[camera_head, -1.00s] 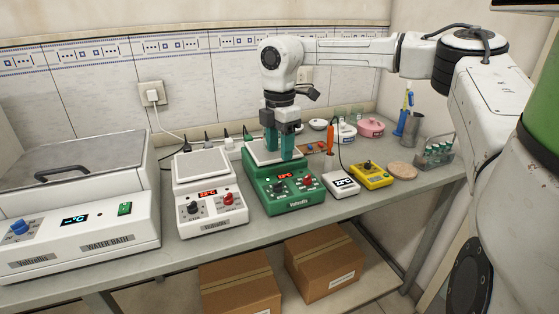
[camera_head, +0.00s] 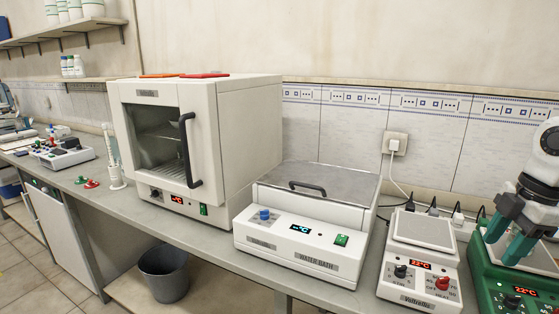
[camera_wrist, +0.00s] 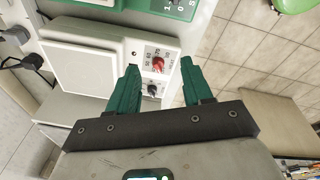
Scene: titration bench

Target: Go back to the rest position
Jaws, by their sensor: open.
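My gripper (camera_head: 502,250) is at the right edge of the head view, partly cut off, with its two green fingers apart and nothing between them. It appears over or in front of the green hot plate (camera_head: 497,287), which is cut off by the frame edge. In the wrist view my gripper (camera_wrist: 160,66) points toward the front panel of the white hot plate (camera_wrist: 85,72), with a red knob between the fingers in the picture. The white hot plate also shows in the head view (camera_head: 423,232). Most of my arm is out of view.
A water bath (camera_head: 300,245) and an oven (camera_head: 250,130) stand left of the hot plates on the grey bench. A cable hangs from the wall socket (camera_head: 395,143). Tiled floor is clear at left.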

